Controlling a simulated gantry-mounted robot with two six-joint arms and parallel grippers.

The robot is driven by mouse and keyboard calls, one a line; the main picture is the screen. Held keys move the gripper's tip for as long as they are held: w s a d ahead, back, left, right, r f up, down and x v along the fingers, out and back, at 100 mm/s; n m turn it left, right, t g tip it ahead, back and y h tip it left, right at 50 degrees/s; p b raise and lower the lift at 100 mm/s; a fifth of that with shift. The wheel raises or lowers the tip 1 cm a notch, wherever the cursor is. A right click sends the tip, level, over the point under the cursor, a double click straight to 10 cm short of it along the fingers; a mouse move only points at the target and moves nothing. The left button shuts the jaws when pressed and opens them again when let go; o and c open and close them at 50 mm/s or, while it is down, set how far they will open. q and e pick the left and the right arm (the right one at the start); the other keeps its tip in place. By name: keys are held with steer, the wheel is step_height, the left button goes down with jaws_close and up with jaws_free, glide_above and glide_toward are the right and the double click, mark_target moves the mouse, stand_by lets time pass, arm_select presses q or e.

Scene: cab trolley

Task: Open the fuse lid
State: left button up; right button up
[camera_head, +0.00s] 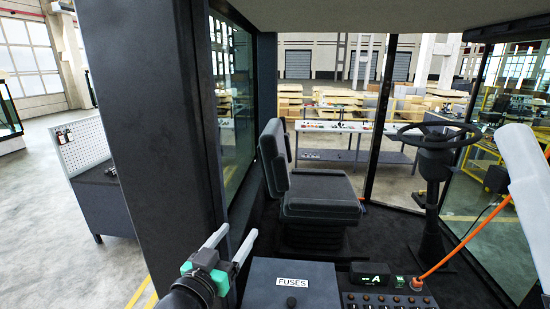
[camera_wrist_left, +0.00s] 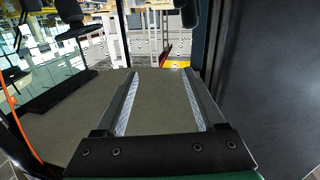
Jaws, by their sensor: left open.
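The fuse box with its dark grey lid (camera_head: 312,275) stands at the bottom middle of the head view, marked by a white "FUSES" label (camera_head: 292,282). The lid lies flat and looks closed; the box's lower part is cut off by the frame edge. My left gripper (camera_head: 237,232) is to the left of the lid, raised, with its two grey fingers spread and nothing between them. In the left wrist view the open fingers (camera_wrist_left: 160,78) point over the dark cab floor, and the lid is not visible there. My right gripper is out of view.
A control panel (camera_head: 390,300) with several knobs and a small display (camera_head: 370,275) adjoins the fuse box on the right. The seat (camera_head: 312,195) and steering wheel (camera_head: 438,136) are behind. A thick dark pillar (camera_head: 150,130) rises behind my left gripper. An orange cable (camera_head: 465,245) crosses on the right.

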arm_select(q)
steer(key=s+a+r+t, duration=0.2)
steer(key=s+r, duration=0.2)
steer(key=r, duration=0.2)
steer(key=s+a+r+t+y, duration=0.1)
steer(key=s+a+r+t, duration=0.1)
steer(key=s+r, duration=0.35)
steer(key=s+a+r+t, duration=0.2)
steer(key=a+r, duration=0.1)
steer(key=r, duration=0.5)
steer(key=s+a+r+n+t+y, duration=0.2)
steer(key=s+r+t, duration=0.2)
steer(key=s+r, duration=0.4)
steer(key=s, duration=0.5)
steer(key=shift+a+t, duration=0.3)
steer(key=shift+a, duration=0.05)
